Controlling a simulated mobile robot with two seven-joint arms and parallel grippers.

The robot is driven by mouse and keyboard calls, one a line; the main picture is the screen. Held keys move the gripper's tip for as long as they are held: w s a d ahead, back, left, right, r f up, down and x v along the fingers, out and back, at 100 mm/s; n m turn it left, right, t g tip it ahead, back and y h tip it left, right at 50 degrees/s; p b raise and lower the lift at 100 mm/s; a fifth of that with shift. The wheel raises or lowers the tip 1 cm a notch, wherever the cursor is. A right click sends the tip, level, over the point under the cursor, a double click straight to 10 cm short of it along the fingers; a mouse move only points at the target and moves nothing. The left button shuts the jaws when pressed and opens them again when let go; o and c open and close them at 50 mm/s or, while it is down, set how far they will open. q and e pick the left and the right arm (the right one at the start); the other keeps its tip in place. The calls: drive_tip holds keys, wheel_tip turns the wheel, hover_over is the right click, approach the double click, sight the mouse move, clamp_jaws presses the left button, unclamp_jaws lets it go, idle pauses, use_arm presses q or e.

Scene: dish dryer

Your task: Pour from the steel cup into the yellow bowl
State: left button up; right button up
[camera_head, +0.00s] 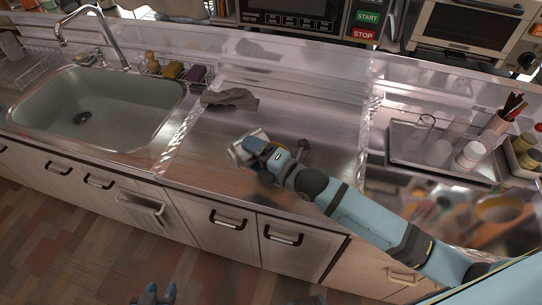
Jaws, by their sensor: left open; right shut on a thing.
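My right gripper (262,149) reaches in from the right over the middle of the steel counter. It is shut on a shiny metallic thing, which looks like the steel cup (240,153); the cup looks tilted, and the gripper hides part of it. My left gripper (158,292) shows at the bottom edge, low in front of the cabinets, open and empty.
A grey cloth (230,99) lies behind the gripper. A sink (95,112) with a tap is at the left, with sponges (173,70) behind it. A tray (415,154) with a white cup (470,154) stands at the right. Counter left of the gripper is clear.

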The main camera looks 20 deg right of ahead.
drive_tip(key=shift+d+f+m+b, duration=0.2)
drive_tip(key=shift+m+b, duration=0.1)
drive_tip(key=shift+m, duration=0.1)
